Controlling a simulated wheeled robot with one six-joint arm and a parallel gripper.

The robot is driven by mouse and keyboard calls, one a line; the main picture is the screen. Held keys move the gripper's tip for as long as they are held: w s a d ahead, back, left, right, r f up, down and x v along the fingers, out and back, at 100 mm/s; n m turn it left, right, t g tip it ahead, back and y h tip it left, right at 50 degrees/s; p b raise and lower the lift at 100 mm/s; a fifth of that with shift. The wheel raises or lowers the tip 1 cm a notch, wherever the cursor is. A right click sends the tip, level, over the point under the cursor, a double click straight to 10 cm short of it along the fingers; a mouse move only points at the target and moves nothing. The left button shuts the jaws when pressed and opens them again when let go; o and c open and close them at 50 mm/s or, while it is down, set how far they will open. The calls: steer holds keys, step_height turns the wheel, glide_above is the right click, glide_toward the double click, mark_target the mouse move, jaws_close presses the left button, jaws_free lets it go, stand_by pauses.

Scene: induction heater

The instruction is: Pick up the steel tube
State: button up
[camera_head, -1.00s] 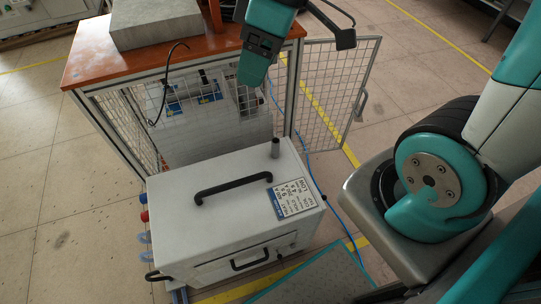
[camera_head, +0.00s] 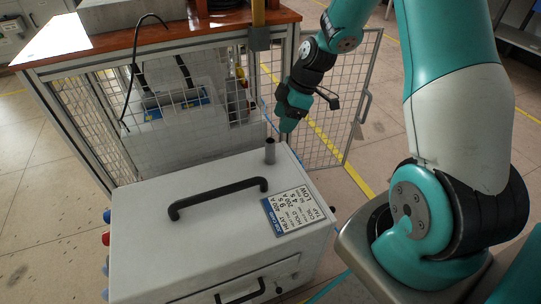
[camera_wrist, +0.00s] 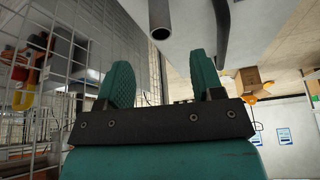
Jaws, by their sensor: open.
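The steel tube (camera_head: 270,151) is a short grey cylinder standing upright on top of the white heater cabinet (camera_head: 180,240), near its back right corner. In the wrist view the tube (camera_wrist: 160,18) shows its hollow round end, beyond the fingers and roughly in line with the gap between them. My gripper (camera_head: 288,124) is just behind and to the right of the tube, a little above the cabinet top. In the wrist view my gripper (camera_wrist: 162,75) has its two teal fingers apart with nothing between them.
A black bar handle (camera_head: 218,196) rises from the cabinet top in front of the tube. A label plate (camera_head: 298,209) lies to its right. A mesh cage under a wooden table (camera_head: 100,45) stands behind, with an open mesh door (camera_head: 340,90) at right.

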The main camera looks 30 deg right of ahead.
mark_target(267, 150)
steer(key=b+x, duration=0.2)
steer(key=x, duration=0.7)
steer(key=shift+a+f+b, duration=0.2)
steer(key=shift+f+b, duration=0.1)
steer(key=shift+r, duration=0.1)
steer(key=shift+c, duration=0.4)
steer(key=c, duration=1)
